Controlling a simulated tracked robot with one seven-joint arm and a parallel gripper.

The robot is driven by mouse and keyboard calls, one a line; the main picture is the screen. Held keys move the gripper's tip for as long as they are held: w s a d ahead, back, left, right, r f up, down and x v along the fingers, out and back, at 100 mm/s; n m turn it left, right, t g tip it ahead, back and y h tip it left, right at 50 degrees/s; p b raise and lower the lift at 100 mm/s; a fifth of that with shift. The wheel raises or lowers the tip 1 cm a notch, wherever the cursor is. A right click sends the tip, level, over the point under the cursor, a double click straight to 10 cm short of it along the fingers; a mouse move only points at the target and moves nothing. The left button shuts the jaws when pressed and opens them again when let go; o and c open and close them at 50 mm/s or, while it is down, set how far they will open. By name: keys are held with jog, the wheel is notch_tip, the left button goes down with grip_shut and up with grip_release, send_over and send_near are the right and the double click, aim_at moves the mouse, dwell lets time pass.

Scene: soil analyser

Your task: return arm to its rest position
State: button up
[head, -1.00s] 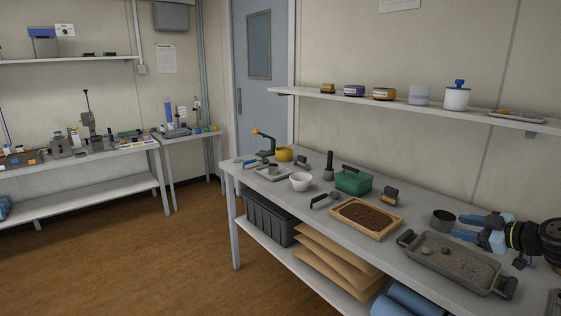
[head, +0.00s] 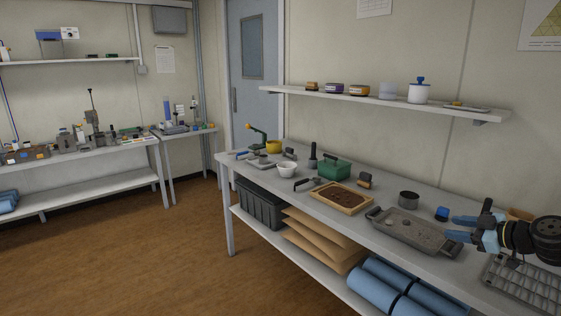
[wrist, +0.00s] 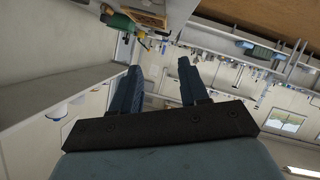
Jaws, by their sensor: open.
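My gripper (head: 449,228) is at the right of the head view, above the right part of the workbench (head: 385,195). Its two blue fingers point left and are apart, with nothing between them. In the wrist view my gripper (wrist: 158,70) also shows spread, empty fingers, with the tilted room beyond. My arm reaches in from the right edge and hides part of the bench behind it. A grey metal pan with handles (head: 412,230) lies just left of and below the fingers. A small blue item (head: 442,214) shows close to the fingertips.
A dark cup (head: 409,199), a wooden soil tray (head: 342,197) and a green box (head: 335,169) stand further left. A grey compartment tray (head: 525,283) lies below my arm. A wall shelf (head: 390,103) with jars runs above the bench. The floor at left is clear.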

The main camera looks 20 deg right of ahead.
jog(key=w+a+f+g, duration=0.3)
jog(key=a+f+g, duration=0.1)
jog(key=a, duration=0.3)
jog(key=w+a+f+m+g+y, duration=0.1)
jog(key=w+a+f+g, duration=0.3)
jog(key=a, duration=0.4)
jog(key=w+a+f+g, duration=0.2)
jog(key=a+f+g, duration=0.25)
jog(key=a, duration=0.25)
jog(key=s+a+r+m+h, duration=0.1)
jog(key=a+r+m+h, duration=0.15)
jog(key=a+r, duration=0.5)
jog(key=s+a+r+m+h, duration=0.15)
jog(key=a+r+h, duration=0.3)
jog(key=r, duration=0.65)
jog(key=s+a+r+m+t+y, duration=0.3)
jog(key=s+a+r+t, duration=0.2)
jog(key=s+a+r, duration=0.3)
jog(key=v, duration=0.3)
jog(key=shift+w+a, duration=0.2)
jog(key=shift+w, duration=0.05)
jog(key=shift+r, duration=0.15)
